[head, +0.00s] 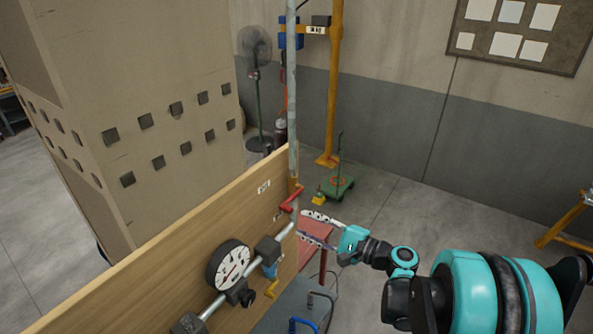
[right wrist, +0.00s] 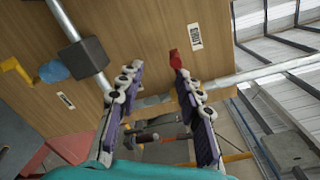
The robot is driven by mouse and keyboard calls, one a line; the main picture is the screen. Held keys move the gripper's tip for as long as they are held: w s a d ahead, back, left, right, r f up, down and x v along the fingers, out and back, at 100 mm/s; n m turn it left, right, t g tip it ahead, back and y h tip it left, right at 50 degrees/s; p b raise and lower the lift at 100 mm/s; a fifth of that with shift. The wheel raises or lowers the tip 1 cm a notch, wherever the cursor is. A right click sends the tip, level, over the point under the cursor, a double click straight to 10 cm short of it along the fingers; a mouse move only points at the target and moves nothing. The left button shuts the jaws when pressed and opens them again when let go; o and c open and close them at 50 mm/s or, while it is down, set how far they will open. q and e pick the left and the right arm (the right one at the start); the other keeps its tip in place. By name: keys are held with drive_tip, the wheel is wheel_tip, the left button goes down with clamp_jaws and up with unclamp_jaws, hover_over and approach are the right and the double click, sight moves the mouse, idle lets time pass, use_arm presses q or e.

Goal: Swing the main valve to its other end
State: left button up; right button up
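A red lever handle (head: 290,199) sits on the pipework at the right end of a wooden panel (head: 150,270). In the right wrist view, the red handle (right wrist: 175,61) shows just beyond one fingertip. A second valve with a blue body (head: 269,270) and yellow handle (head: 271,289) is lower on the panel; I cannot read which label marks the main valve. My right gripper (head: 301,224) is open and empty, its fingers pointing left, just right of and below the red handle. It also shows open in the right wrist view (right wrist: 156,74), apparently not touching the handle. My left gripper is out of view.
A round gauge (head: 229,264) and dark pipe blocks stand out from the panel. A vertical grey pipe (head: 292,90) rises at the panel's right end. A red table (head: 313,245) is below my right gripper. Floor to the right is largely clear.

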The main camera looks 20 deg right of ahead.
sight(288, 206)
drive_tip(key=shift+w+a+r+p, duration=0.25)
drive_tip(key=shift+w+r, duration=0.1)
drive_tip(key=shift+r, duration=0.15)
drive_tip(key=shift+w+a+r+p, duration=0.1)
drive_tip(key=shift+w+a+r, duration=0.15)
drive_tip(key=shift+r, duration=0.25)
drive_tip(key=x, duration=0.3)
drive_tip(key=p+x, duration=0.1)
drive_tip(key=x, duration=0.1)
drive_tip(key=shift+w+d, duration=0.3)
drive_tip(key=shift+w, duration=0.05)
drive_tip(key=shift+a, duration=0.25)
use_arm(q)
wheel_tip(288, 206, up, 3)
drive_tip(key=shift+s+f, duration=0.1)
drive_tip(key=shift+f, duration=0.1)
use_arm(e)
drive_tip(key=shift+w, duration=0.1)
clamp_jaws()
